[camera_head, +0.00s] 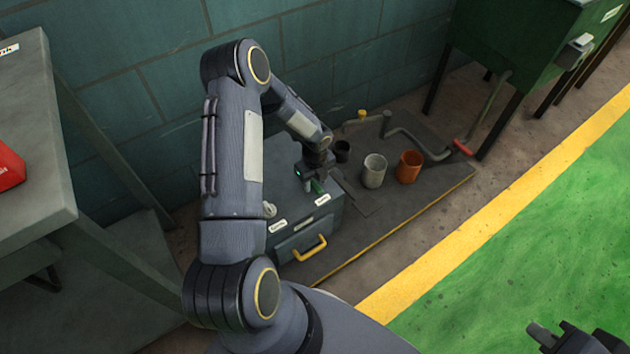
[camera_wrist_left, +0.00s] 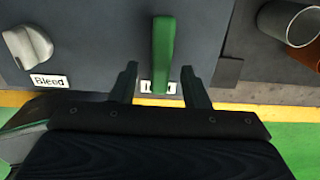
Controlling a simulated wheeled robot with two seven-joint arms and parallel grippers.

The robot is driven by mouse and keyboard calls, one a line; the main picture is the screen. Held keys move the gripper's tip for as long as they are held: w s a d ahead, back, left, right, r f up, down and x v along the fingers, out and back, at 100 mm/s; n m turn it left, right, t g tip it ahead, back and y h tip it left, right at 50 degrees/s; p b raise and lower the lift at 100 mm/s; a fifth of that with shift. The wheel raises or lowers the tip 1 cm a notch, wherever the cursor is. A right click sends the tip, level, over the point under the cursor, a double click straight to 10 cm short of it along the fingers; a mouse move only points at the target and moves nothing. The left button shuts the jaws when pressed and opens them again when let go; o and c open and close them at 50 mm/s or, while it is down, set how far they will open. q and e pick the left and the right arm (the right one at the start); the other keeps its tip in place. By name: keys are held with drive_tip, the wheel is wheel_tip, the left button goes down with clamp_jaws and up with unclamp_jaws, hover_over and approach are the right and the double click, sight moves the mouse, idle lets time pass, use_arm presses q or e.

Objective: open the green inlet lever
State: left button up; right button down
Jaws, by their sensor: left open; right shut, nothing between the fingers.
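The green inlet lever (camera_wrist_left: 163,52) stands out from the top of a grey box in the left wrist view. A label (camera_wrist_left: 150,87), partly hidden by the lever, sits at its near end. My left gripper (camera_wrist_left: 160,82) is open, with one finger on each side of the lever's near end and a gap on both sides. In the head view the lever (camera_head: 318,187) shows small, just below my left gripper (camera_head: 312,184). My right gripper (camera_head: 565,340) is at the lower right corner of the head view, shut and empty, far from the box.
A pale knob (camera_wrist_left: 28,46) labelled Bleed is left of the lever. The grey box has a yellow handle (camera_head: 309,248). A grey cup (camera_head: 374,171) and an orange cup (camera_head: 409,166) stand to the right. A grey bench (camera_head: 50,190) is at the left.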

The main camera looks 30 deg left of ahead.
sight(315, 185)
use_arm(q)
wheel_tip(315, 185, up, 7)
drive_tip(key=shift+r+p, duration=0.15)
drive_tip(key=shift+p, duration=1)
drive_tip(key=shift+r, duration=0.1)
drive_tip(key=s+d+r+n+t, duration=0.1)
drive_tip(key=s+r+n, duration=0.35)
drive_tip(key=r, duration=0.55)
drive_tip(key=s+d+r+n+t, duration=0.1)
drive_tip(key=s+r+n, duration=0.2)
drive_tip(key=r+n, duration=0.5)
drive_tip(key=s+d+r+n+t+h, duration=0.2)
drive_tip(key=s+d+r+n, duration=0.35)
drive_tip(key=s, duration=0.25)
drive_tip(key=s+d+r+n+t+h, duration=0.2)
drive_tip(key=s+d+r+n, duration=0.35)
drive_tip(key=s+n, duration=0.2)
wheel_tip(315, 185, up, 27)
drive_tip(key=m+p, duration=0.1)
drive_tip(key=p, duration=2.6)
drive_tip(key=shift+s+a, duration=0.25)
drive_tip(key=shift+a, duration=0.2)
